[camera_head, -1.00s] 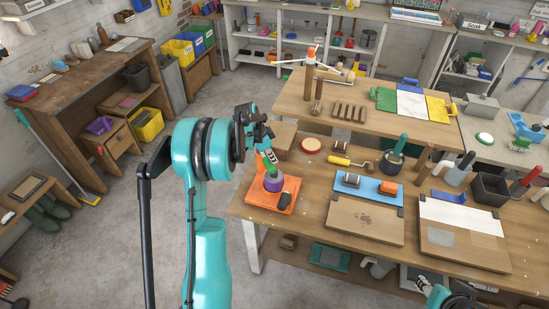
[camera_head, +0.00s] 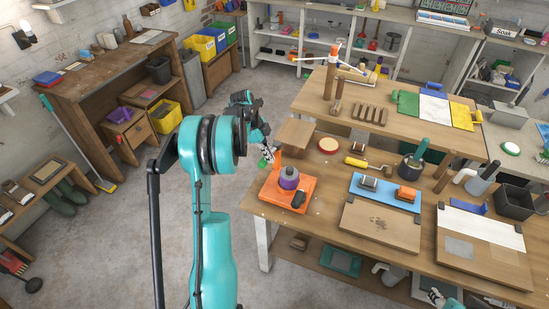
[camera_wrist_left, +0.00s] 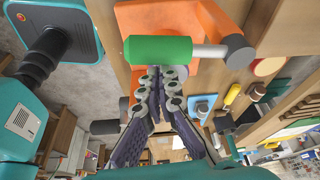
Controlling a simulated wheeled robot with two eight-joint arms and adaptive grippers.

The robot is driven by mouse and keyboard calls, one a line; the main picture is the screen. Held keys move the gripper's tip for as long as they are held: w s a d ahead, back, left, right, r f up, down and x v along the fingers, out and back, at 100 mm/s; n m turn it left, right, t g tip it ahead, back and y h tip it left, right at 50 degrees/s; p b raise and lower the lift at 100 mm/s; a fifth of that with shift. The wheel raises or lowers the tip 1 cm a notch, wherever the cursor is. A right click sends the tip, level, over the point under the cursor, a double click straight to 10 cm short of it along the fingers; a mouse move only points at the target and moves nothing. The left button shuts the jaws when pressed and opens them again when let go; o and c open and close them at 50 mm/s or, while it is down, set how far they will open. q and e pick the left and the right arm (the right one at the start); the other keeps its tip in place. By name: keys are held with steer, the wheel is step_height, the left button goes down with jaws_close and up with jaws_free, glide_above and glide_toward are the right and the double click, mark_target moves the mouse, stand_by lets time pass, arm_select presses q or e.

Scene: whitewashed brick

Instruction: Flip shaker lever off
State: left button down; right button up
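The handle is not between the fingers. My right gripper (camera_head: 438,297) shows only partly at the bottom edge.
A wooden block (camera_head: 296,134) stands just behind the shaker. A round red-rimmed pad (camera_head: 328,145), a yellow-handled roller (camera_head: 357,162) and a blue mat (camera_head: 373,191) lie to the right. Open floor is left of the bench.

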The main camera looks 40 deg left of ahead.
arm_select(q)
steer(key=shift+s+a, duration=0.15)
steer(key=shift+a, duration=0.45)
arm_select(e)
steer(key=shift+f, duration=0.1)
steer(key=shift+d, duration=0.1)
